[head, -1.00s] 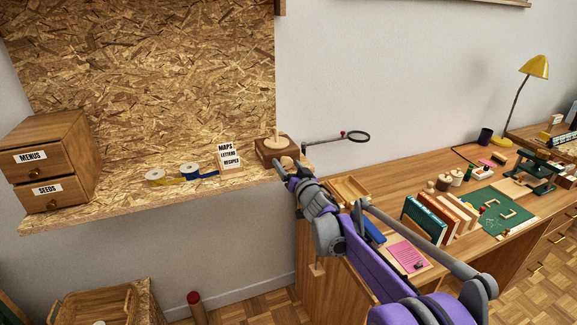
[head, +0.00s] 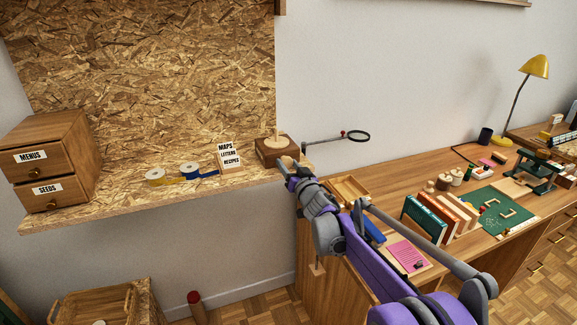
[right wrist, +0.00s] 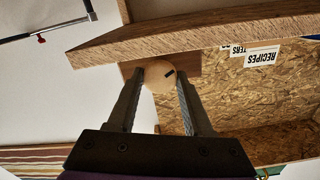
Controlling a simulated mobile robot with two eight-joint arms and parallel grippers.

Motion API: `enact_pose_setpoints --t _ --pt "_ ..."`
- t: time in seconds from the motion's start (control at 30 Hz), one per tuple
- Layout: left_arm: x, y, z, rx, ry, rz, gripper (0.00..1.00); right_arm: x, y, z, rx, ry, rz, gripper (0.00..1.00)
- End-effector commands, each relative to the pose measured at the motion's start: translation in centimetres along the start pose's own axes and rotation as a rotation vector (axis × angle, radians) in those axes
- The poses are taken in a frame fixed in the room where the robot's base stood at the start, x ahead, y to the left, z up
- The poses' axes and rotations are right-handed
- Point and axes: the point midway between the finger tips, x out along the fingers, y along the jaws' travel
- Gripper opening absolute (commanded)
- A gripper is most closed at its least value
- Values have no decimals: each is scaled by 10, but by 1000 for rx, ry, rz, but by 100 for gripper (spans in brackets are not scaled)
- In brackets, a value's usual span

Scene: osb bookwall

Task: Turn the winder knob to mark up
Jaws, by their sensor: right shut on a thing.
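The winder is a brown wooden box (head: 266,152) with a pale post on top, at the right end of the chipboard shelf in the head view. Its round pale knob (right wrist: 158,79) shows in the right wrist view, with a short dark mark toward its upper right in that picture. My right gripper (head: 292,163) is at the box's front; in the wrist view its two fingers (right wrist: 160,76) are shut on the knob, one on each side. In the head view my gripper mostly hides the knob. My left gripper is not in view.
A card stand with labels (head: 230,156) and tape rolls (head: 189,169) sit left of the winder. A magnifier (head: 359,136) on an arm sticks out to its right. The desk on the right holds books (head: 436,218), a green mat (head: 497,214) and a yellow lamp (head: 535,67).

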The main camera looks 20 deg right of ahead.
Motion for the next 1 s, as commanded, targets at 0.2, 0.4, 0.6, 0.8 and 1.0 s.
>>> enact_pose_setpoints --t 0.2,0.4,0.6,0.8,1.0 --pt "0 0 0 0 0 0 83 0 0 0 -117 0 0 0" --pt "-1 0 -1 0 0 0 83 0 0 0 -289 0 0 0" --pt "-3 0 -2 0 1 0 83 0 -1 0 -480 0 0 0" --pt "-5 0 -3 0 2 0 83 0 -1 0 -656 1 0 0" --pt "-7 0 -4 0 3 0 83 0 -1 0 -799 1 0 0"
